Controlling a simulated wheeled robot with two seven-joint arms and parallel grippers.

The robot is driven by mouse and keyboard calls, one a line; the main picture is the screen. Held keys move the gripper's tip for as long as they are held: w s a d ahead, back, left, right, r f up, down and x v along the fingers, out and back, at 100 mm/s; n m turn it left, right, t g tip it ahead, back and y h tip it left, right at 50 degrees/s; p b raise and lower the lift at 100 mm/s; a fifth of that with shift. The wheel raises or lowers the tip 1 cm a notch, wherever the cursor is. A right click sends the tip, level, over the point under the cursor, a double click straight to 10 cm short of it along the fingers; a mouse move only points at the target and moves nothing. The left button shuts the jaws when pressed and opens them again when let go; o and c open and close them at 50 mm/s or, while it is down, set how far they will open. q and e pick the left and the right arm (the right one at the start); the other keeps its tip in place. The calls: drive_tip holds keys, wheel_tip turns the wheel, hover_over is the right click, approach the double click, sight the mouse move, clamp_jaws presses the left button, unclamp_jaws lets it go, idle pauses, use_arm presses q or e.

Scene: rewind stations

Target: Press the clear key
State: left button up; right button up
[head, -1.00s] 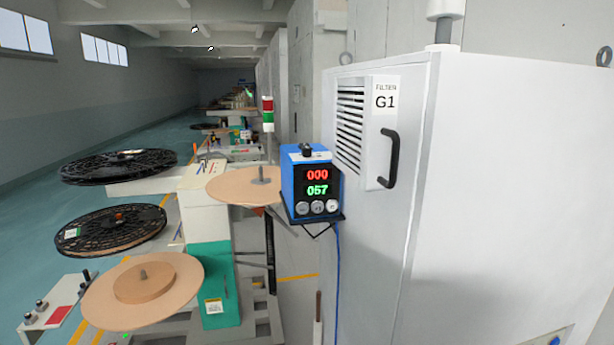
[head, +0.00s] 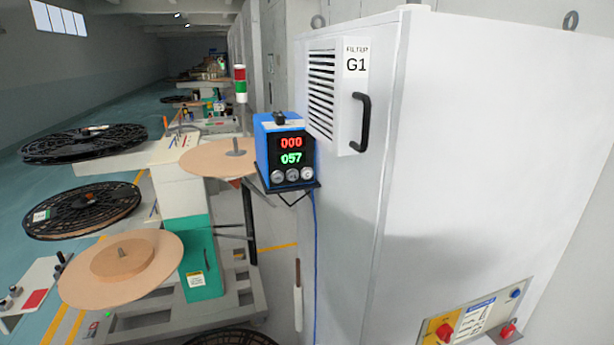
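A blue counter box (head: 284,150) sits on a small black bracket shelf beside the white cabinet in the head view. Its dark face shows a red 000 above a green 057. A row of three round pale keys (head: 292,175) lies below the digits; their labels are too small to read, so I cannot tell which is the clear key. Neither of my grippers shows in the head view.
The white cabinet (head: 470,160) marked G1 fills the right, with a black handle (head: 361,123) and a control panel (head: 477,316) low down. Reels (head: 122,262) and a rewind machine (head: 181,205) stand left. A blue cable hangs below the counter.

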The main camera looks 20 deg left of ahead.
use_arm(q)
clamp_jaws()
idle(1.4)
